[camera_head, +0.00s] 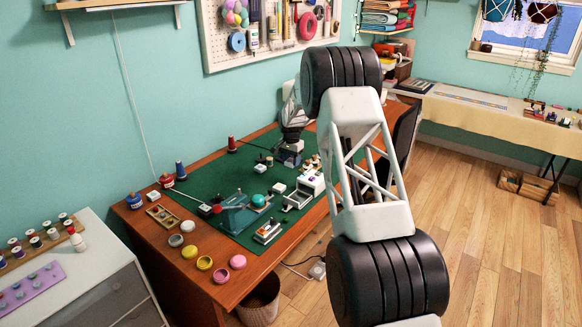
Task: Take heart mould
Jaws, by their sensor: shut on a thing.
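My arm rises from the lower right and bends over the desk. My gripper (291,137) is partly seen beyond the arm's upper joint, low over the back right of the green mat (238,178). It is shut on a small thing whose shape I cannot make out. Several small round moulds or pots stand along the desk's front left edge: grey ones, a yellow one (204,263) and pink ones (238,261). I cannot tell a heart shape among them at this size.
The wooden desk (158,240) carries small tools, a teal device (236,213), a white machine (311,181) and thread spools. A pegboard (211,50) hangs behind. A white cabinet (100,262) stands at left and a basket (259,302) below the desk.

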